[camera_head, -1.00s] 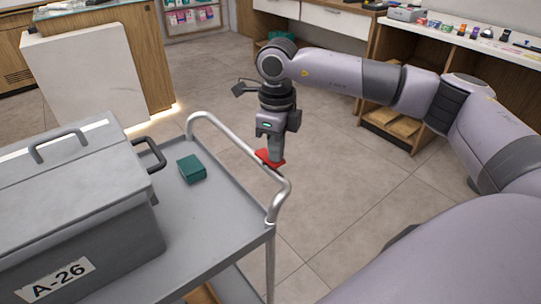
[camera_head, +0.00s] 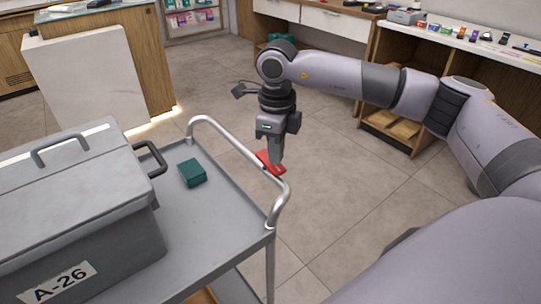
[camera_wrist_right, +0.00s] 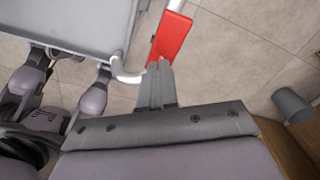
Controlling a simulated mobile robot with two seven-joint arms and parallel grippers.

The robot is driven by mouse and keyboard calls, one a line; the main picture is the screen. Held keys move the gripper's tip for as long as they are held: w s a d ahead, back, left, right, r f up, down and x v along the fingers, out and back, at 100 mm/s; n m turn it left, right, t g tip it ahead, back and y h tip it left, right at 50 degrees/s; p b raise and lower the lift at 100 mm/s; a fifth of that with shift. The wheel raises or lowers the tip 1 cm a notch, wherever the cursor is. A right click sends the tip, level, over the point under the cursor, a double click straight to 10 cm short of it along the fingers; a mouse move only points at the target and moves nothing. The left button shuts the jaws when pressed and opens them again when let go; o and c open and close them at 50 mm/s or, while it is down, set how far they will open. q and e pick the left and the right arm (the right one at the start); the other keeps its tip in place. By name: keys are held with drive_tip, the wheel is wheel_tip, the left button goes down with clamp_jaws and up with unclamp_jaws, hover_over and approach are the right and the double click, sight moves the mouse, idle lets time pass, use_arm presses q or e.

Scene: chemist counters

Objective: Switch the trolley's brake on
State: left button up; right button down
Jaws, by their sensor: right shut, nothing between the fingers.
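The grey trolley (camera_head: 222,232) stands at the lower left in the head view, with a pale metal push handle (camera_head: 235,146) along its right end. A red lever (camera_head: 263,160) shows at that handle; I take it for the brake. My right gripper (camera_head: 276,160) points down at the red lever, shut and empty, and covers part of it. In the right wrist view, the closed fingertips (camera_wrist_right: 161,64) are at the near end of the red lever (camera_wrist_right: 171,38). I cannot tell whether they touch. My left gripper is not in view.
A large grey lidded box (camera_head: 75,205) marked A-26 and a small green box (camera_head: 192,173) sit on the trolley's top. Free tiled floor (camera_head: 340,205) lies right of the trolley. Counters stand behind, and a shelf unit (camera_head: 390,128) stands at the back right.

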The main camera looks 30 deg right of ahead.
sight(276, 167)
wheel_tip(276, 167, up, 5)
drive_tip(key=p, duration=0.3)
drive_tip(key=shift+r, duration=0.2)
idle(0.4)
